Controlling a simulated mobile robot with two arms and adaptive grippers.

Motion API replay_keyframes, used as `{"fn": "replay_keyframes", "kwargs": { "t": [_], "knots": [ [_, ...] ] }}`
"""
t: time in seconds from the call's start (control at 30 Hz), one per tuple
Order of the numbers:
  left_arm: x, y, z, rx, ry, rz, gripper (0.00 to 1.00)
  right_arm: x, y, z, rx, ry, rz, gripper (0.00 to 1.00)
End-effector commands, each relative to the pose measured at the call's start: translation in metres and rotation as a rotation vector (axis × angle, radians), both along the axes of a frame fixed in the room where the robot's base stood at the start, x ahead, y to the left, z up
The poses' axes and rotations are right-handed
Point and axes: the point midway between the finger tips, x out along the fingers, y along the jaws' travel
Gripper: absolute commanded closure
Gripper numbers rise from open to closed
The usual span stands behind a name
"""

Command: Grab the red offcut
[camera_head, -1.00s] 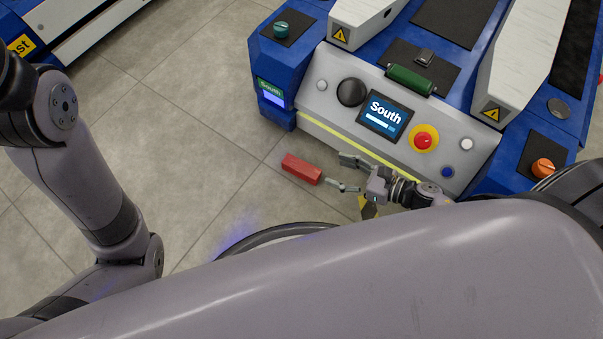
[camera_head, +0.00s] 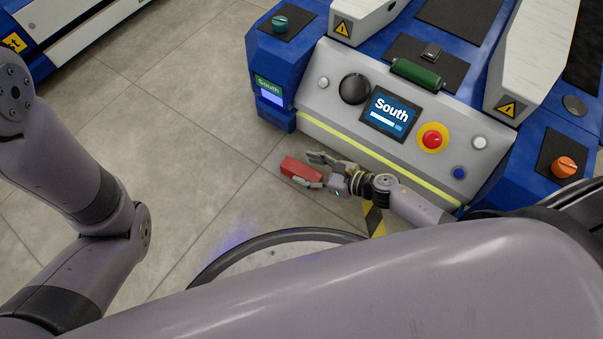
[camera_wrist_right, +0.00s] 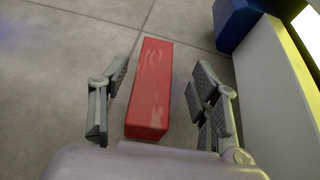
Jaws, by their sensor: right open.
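The red offcut (camera_head: 301,169) is a small rectangular block lying on the grey floor in front of the cart marked South. In the right wrist view the offcut (camera_wrist_right: 151,88) lies lengthwise between the two fingers, with a visible gap on each side. My right gripper (camera_head: 314,171) is open around the near part of the offcut, and it also shows in the right wrist view (camera_wrist_right: 160,97). One finger covers a bit of the offcut's lower edge in the head view. My left gripper is out of view; only its arm shows at the left.
The South cart (camera_head: 345,125) stands just beyond and to the right, with a screen (camera_head: 391,112), a red button (camera_head: 432,139) and knobs on its sloping panel. Its lower side is close to my right gripper. Another cart (camera_head: 62,30) is at top left. Floor left of the offcut is clear.

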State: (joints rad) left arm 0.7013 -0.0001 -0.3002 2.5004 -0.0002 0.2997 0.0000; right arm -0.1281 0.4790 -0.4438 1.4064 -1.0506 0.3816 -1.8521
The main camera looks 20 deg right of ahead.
Motion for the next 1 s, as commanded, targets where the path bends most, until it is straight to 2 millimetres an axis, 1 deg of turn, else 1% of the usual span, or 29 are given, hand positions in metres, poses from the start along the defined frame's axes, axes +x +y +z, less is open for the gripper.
{"fn": "replay_keyframes", "kwargs": {
  "t": [0.03,0.13,0.2,0.3,0.57,1.0],
  "knots": [
    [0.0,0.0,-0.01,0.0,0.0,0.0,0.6,0.005,0.006,-0.008,0.001,-0.003,0.001,0.43],
    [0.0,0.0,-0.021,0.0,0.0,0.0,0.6,0.012,0.018,-0.017,0.0,-0.004,0.001,0.43],
    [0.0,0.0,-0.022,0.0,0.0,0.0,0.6,0.019,0.024,-0.019,0.0,-0.003,0.001,0.43],
    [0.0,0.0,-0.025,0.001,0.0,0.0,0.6,0.024,0.029,-0.021,0.0,-0.001,-0.001,0.43],
    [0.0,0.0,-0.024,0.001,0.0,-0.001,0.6,0.025,0.03,-0.02,0.0,-0.001,-0.001,0.43],
    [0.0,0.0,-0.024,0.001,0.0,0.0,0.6,0.025,0.03,-0.02,0.0,-0.001,-0.001,0.73]
  ]
}}
